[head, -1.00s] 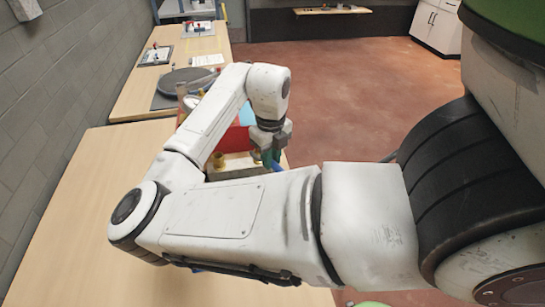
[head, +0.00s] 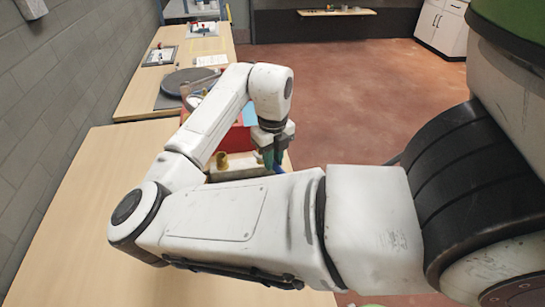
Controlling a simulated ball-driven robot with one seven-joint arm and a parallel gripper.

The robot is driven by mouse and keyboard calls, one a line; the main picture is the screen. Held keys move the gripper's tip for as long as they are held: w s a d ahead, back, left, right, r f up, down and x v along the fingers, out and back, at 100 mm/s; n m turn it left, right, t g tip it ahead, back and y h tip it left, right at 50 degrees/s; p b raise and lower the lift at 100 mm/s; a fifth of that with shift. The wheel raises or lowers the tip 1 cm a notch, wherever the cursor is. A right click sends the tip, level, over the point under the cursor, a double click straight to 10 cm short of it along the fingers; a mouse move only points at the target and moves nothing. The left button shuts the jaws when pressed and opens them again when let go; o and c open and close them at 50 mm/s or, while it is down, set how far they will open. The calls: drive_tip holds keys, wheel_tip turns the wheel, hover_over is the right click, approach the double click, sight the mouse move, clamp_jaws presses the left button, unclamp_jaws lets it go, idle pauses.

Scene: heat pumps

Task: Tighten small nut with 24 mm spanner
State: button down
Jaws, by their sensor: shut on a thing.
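My gripper (head: 273,156) points down at the right edge of the near table, beyond my forearm. It is shut on a blue-handled tool (head: 281,160), of which only a little shows; I cannot tell its size. A brass fitting (head: 222,160) stands upright on a grey block (head: 238,170) just left of my gripper. The small nut cannot be made out; my arm hides much of this area.
A red case (head: 236,139) lies behind the fitting, with a light blue sheet (head: 250,115) beside it. A dark round plate (head: 191,80) lies on the far table (head: 137,93). The near table's left part (head: 90,215) is bare. Open floor (head: 350,100) lies right.

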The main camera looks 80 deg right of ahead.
sight(284, 173)
drive_tip(key=shift+s+a, duration=0.1)
drive_tip(key=shift+a, duration=0.05)
drive_tip(key=shift+s+a, duration=1.55)
drive_tip(key=shift+s, duration=0.05)
drive_tip(key=shift+r, duration=0.1)
wheel_tip(284, 173, up, 11)
drive_tip(key=p, duration=0.9)
drive_tip(key=shift+r, duration=0.2)
idle(0.6)
